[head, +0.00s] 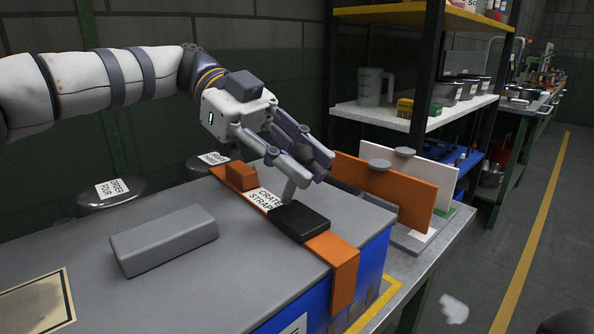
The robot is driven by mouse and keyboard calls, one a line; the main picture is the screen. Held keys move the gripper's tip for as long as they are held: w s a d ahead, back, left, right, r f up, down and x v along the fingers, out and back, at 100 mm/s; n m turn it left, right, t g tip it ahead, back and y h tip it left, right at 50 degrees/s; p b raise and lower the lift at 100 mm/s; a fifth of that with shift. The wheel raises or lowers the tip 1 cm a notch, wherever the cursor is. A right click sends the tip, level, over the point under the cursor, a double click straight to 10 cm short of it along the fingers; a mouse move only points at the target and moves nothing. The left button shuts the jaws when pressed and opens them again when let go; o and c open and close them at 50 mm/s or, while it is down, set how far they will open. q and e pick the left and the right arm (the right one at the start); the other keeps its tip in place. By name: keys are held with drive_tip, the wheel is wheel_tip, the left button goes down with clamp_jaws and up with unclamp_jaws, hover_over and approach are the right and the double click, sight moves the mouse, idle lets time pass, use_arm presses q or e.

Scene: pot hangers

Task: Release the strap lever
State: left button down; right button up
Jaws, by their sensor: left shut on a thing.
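An orange strap (345,262) runs across the grey lid of a crate (180,285) and folds down over its right side. A white label on the strap reads "CRATE STRAP" (264,200). A black buckle base (300,222) sits on the strap, and a grey lever (289,190) stands up from its far end. My left gripper (305,172) is over the buckle, its fingers shut on the lever's upper part, which they partly hide. My right gripper is not in view.
A grey block (164,240) is on the lid. Two labelled round lids (112,192) stand behind the crate. An orange board (392,190) and a white board stand upright to the right, near a shelf (412,112) with a jug (374,86) and pots.

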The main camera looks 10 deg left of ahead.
use_arm(q)
drive_tip(key=shift+w+a+r+h, duration=0.1)
drive_tip(key=shift+w+a+h, duration=0.1)
drive_tip(key=shift+h, duration=0.2)
drive_tip(key=shift+g, duration=0.3)
drive_tip(key=shift+s, duration=0.1)
drive_tip(key=c, duration=1.6)
unclamp_jaws()
wheel_tip(320, 180, up, 10)
drive_tip(key=shift+r, duration=0.1)
